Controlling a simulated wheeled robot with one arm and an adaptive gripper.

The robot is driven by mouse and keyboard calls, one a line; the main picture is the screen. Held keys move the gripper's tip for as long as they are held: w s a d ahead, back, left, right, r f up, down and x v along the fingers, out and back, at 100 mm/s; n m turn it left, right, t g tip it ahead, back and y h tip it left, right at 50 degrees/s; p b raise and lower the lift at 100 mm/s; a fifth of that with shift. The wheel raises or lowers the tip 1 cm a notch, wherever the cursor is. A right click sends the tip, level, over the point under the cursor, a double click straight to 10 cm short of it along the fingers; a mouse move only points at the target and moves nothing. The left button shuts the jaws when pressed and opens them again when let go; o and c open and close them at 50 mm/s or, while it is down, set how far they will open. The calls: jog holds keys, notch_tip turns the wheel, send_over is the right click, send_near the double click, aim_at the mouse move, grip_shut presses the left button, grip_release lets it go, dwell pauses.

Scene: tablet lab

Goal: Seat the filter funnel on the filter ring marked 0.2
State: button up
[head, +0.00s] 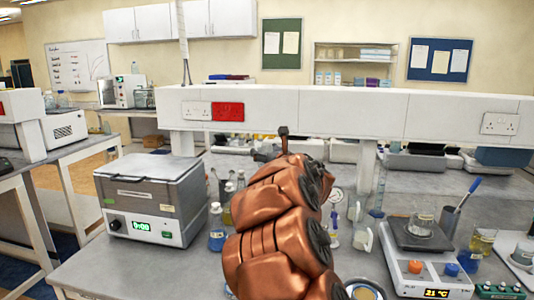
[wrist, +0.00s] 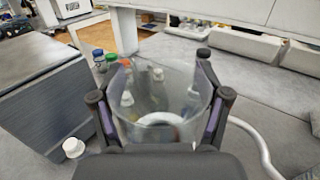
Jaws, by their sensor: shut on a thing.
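In the wrist view my gripper (wrist: 160,105) is shut on a clear, wide-mouthed vessel, which I take to be the filter funnel (wrist: 178,82). A finger lies along each side of it, and a pale ring shows low in it. In the head view my copper-coloured arm hides most of the gripper and funnel. A round piece with a beige disc (head: 364,293) is cut off at the bottom edge, right of my arm; it may be a filter ring. I cannot read a 0.2 mark on either.
A white shelf beam (head: 350,112) crosses behind. Small glassware stands right of my arm.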

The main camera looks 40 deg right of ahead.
jog(key=o, duration=1.1)
jog(key=shift+o, duration=0.2)
jog(key=v, duration=1.2)
jog(key=shift+r, duration=0.15)
